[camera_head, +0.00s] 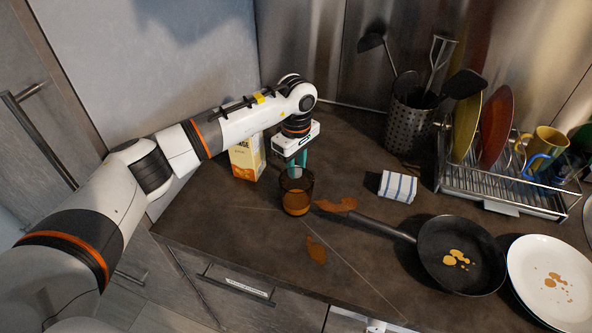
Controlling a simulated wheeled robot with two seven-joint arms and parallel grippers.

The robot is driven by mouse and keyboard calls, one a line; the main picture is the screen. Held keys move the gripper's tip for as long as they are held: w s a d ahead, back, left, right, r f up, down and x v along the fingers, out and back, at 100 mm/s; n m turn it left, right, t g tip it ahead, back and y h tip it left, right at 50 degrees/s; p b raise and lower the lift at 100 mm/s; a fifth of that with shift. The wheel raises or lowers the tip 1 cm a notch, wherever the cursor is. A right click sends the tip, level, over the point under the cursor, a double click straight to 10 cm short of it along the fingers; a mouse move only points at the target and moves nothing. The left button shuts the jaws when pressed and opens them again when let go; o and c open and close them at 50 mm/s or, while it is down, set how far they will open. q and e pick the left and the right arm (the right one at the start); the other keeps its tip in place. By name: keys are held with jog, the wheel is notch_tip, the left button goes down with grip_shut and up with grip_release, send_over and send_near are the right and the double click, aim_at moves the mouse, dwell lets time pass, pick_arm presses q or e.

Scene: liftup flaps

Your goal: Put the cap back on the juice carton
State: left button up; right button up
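The juice carton (246,160) stands upright on the counter, partly hidden behind my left arm. Its top is covered by the arm, so I cannot see its opening. My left gripper (295,168) points down just right of the carton, with its teal fingers above or behind the rim of a glass of orange-brown juice (296,194). I cannot tell whether the fingers are apart or hold anything. The cap is not visible. My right gripper is not in view.
Spills (316,250) lie near the glass. A frying pan (461,256) has its handle toward the glass. A folded striped cloth (398,186), utensil holder (410,125), dish rack (510,185) and plates (535,250) occupy the right. The front-left counter is mostly clear.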

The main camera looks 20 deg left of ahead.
pick_arm(q)
jog(key=c, duration=0.3)
jog(key=shift+c, duration=0.2)
notch_tip(320, 180, up, 10)
jog(key=b, duration=0.1)
jog(key=shift+b, duration=0.3)
